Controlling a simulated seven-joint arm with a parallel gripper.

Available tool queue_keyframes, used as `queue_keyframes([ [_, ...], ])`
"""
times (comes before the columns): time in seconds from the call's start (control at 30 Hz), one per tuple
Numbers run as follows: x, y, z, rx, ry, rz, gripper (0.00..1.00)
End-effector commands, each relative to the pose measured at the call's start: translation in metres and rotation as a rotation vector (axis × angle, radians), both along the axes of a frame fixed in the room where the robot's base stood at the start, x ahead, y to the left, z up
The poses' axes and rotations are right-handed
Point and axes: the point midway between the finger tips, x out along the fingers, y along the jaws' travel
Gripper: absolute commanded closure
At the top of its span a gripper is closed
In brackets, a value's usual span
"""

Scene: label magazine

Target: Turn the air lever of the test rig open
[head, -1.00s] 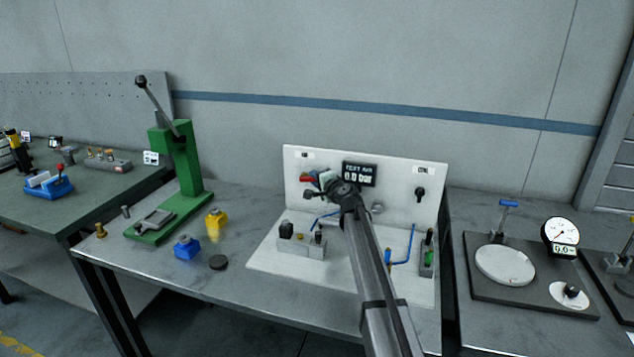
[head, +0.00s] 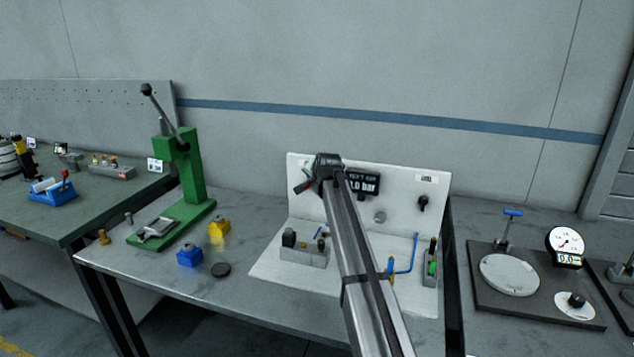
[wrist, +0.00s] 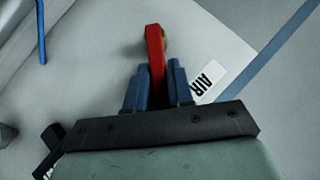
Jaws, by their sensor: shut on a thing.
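The test rig is a white upright panel on a white base (head: 262,266), on the middle table. Its air lever is a red handle (wrist: 155,48) with a brass-coloured pivot, beside the AIR label (wrist: 208,78) in the wrist view. My gripper (wrist: 157,76) has its two blue-grey fingers on either side of the red handle, shut on it. In the head view my gripper (head: 304,186) is at the panel's upper left, and my wrist hides most of the lever.
A black knob (head: 423,203) sits at the panel's right. A grey block fixture (head: 303,255) and blue tubing (head: 408,266) are on the rig's base. A green press (head: 190,175), a yellow block (head: 219,229) and a blue block (head: 189,257) stand left. A dial gauge (head: 567,241) stands right.

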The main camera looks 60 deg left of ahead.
Motion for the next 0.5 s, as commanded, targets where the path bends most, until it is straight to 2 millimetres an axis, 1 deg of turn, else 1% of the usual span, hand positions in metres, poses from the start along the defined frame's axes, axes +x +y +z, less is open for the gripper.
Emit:
queue_keyframes([
  [0.03, -0.003, 0.005, 0.003, -0.032, -0.033, 0.002, 1.0],
  [0.13, -0.005, 0.008, 0.006, -0.099, -0.1, 0.002, 1.0],
  [0.5, -0.018, 0.019, 0.011, -0.322, -0.322, 0.002, 1.0],
])
